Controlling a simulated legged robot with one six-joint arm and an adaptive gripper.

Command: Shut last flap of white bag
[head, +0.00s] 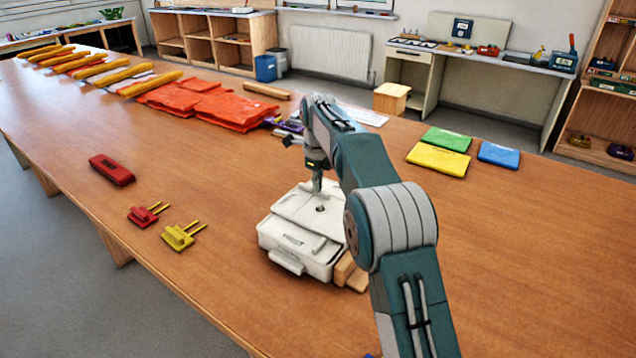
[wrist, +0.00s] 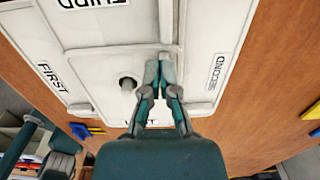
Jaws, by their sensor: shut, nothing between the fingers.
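The white bag (head: 290,248) sits on the wooden table, with pale flaps lying across its top and a handle at its front. In the wrist view the bag's top (wrist: 100,60) carries the labels FIRST, SECOND and an upside-down THIRD; another label near the bottom is mostly hidden by my gripper. A round grey knob (wrist: 127,84) stands left of my fingers. My gripper (wrist: 160,62) is shut and empty, fingertips together over the bag's top. In the head view my gripper (head: 317,187) is at the bag's far part; whether it touches is unclear.
A wooden block (head: 350,273) stands against the bag's right side. Red (head: 112,170) and yellow (head: 180,237) items lie to the left. Green, yellow and blue packets (head: 440,158) lie to the right. Orange cloths (head: 210,103) lie behind. Table in front of the bag is clear.

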